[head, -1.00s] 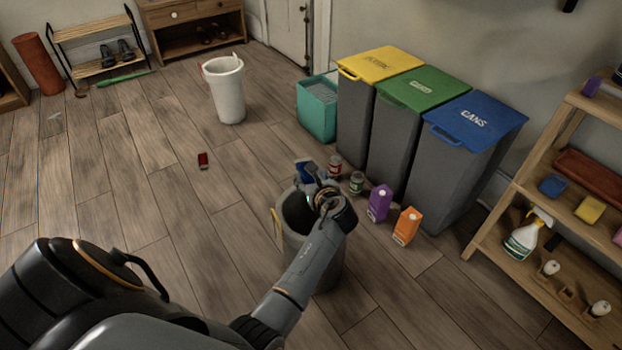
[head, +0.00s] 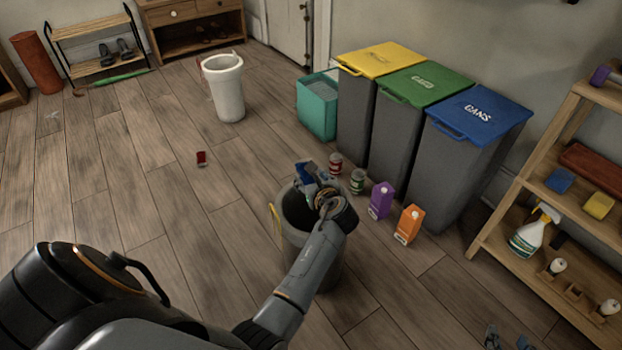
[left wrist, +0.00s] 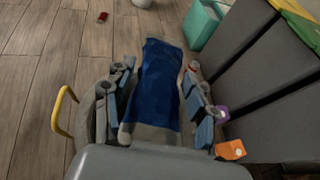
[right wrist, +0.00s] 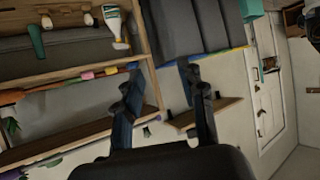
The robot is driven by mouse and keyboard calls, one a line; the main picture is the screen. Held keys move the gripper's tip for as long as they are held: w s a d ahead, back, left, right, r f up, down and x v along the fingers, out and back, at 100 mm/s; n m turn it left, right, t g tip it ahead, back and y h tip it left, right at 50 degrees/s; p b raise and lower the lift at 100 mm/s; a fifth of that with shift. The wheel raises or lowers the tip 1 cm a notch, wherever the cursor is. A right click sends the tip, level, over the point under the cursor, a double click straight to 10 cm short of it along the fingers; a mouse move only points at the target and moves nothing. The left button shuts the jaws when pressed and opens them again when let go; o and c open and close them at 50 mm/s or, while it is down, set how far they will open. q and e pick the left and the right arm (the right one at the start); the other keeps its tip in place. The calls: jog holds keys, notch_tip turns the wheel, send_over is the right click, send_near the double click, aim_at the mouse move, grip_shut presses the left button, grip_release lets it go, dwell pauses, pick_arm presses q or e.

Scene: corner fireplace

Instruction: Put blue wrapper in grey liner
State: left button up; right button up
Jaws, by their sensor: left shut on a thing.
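My left gripper (head: 318,190) is shut on the blue wrapper (head: 302,172) and holds it over the open top of the grey liner (head: 328,275). In the left wrist view the blue wrapper (left wrist: 158,85) lies lengthwise between the fingers, with greyish ends. The liner is a grey bin with a yellow handle (left wrist: 62,112); the arm hides part of its rim and inside. My right gripper (right wrist: 158,78) is open and empty in the right wrist view. Its fingertips (head: 508,341) show at the lower right edge of the head view.
A purple carton (head: 381,200), an orange carton (head: 408,225) and two cans stand right of the liner. Lidded bins (head: 455,180) stand behind them. A wooden shelf (head: 520,215) is at right. A white bin (head: 226,95) and red item (head: 201,159) are on the floor, left side mostly clear.

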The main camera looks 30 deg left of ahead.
aim_at(311, 177)
pick_arm(q)
jog(key=shift+f+b, duration=0.5)
jog(key=shift+b, duration=0.05)
pick_arm(e)
jog(key=w+a+r+t+y, duration=0.1)
jog(key=w+r+t, duration=0.2)
jog(key=r, duration=0.3)
jog(key=shift+a+r+t, duration=0.15)
jog(key=shift+a+t, duration=0.2)
jog(key=shift+t, duration=0.15)
pick_arm(q)
jog(key=o, duration=0.8)
notch_tip(311, 177, up, 10)
jog(key=shift+f, duration=0.1)
